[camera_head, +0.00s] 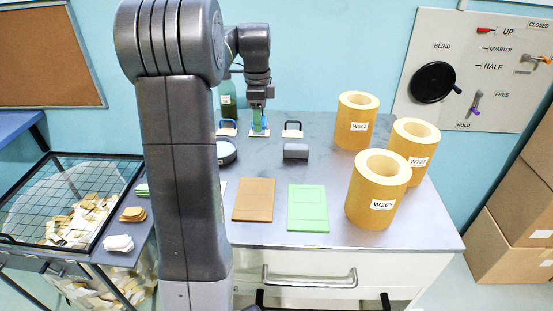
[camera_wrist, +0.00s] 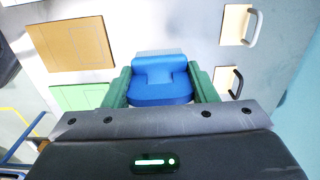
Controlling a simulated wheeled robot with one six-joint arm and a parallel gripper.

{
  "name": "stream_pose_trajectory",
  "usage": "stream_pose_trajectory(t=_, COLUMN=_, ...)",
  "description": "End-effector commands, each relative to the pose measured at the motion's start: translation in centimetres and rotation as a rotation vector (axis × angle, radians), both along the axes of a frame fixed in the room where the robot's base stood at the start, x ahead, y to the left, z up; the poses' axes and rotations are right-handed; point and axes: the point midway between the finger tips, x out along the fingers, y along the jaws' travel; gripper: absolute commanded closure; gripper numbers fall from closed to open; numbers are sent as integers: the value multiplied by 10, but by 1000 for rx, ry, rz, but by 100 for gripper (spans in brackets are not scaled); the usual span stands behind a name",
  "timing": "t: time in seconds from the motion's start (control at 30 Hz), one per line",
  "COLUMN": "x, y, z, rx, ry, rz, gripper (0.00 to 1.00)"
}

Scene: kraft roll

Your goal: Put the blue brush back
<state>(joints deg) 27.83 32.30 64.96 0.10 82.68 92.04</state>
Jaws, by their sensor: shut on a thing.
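Pale bristles show just beyond the blue body. In the head view the brush is mostly hidden by the fingers. The left plate (camera_head: 227,129) and right plate (camera_head: 292,131) flank the gripper. I cannot tell whether the brush touches the middle plate (camera_head: 260,133).
A green bottle (camera_head: 227,98) stands behind. Brown (camera_head: 254,200) and green (camera_head: 308,208) boards lie in front. Several kraft rolls (camera_head: 378,190) stand at the right. A mesh-topped bin (camera_head: 70,200) is at the left.

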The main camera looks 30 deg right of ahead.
Motion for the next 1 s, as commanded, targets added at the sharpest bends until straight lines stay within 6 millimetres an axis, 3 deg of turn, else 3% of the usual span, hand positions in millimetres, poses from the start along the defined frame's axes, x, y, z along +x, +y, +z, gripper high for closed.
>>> stream_pose_trajectory(t=0.3, x=2, y=-2, z=-47, rx=3, ry=4, rz=-31, gripper=69)
stream_pose_trajectory(t=0.7, x=2, y=-1, z=-94, rx=2, ry=4, rz=-29, gripper=69)
stream_pose_trajectory(t=1.0, x=2, y=-2, z=-99, rx=0, ry=0, rz=-28, gripper=69)
